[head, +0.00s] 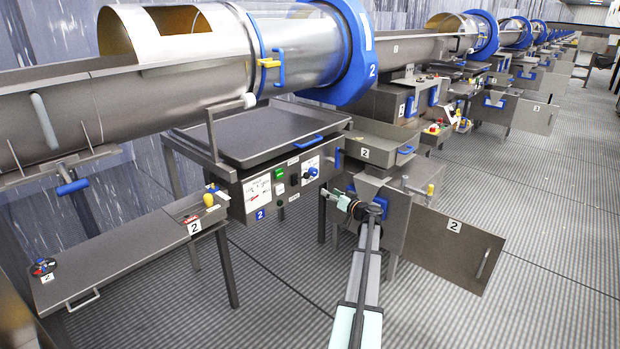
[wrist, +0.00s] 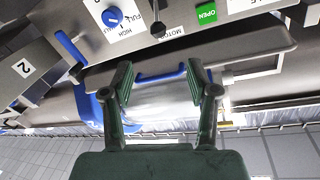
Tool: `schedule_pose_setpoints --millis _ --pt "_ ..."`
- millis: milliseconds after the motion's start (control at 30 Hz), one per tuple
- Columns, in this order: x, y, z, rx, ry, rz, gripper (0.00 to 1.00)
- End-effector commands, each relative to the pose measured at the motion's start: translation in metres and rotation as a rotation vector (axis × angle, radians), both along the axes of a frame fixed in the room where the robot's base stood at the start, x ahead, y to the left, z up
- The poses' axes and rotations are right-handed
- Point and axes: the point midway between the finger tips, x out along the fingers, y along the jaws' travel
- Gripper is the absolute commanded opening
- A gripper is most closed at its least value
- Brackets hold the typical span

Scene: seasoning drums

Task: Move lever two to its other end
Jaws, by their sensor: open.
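A yellow-knobbed lever (head: 208,200) stands on the low steel bench, above a "2" plate (head: 194,227). Another small yellow-topped lever (head: 430,190) stands on the steel box behind my wrist; I cannot tell which is lever two. My gripper (head: 330,196) is in front of and to the right of the control panel (head: 284,182), apart from both levers. In the wrist view my gripper (wrist: 160,80) is open and empty, its green fingers spread. A blue handle (wrist: 160,77) shows between the fingertips, apparently beyond them. Neither yellow lever shows in the wrist view.
An open steel door (head: 455,250) stands to the right. Ribbed floor (head: 250,300) is clear at the front.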

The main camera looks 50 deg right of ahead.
Motion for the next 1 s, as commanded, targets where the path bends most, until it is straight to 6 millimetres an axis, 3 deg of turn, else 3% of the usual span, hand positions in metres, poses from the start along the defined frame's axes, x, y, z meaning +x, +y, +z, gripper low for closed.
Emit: schedule_pose_setpoints --millis 200,367,1000 --pt "0.0 -0.005 0.006 -0.144 0.012 -0.026 0.59" --pt "0.01 -0.008 0.006 -0.16 0.018 -0.023 0.59" --pt "0.124 -0.042 0.007 -0.156 0.017 -0.021 0.59"
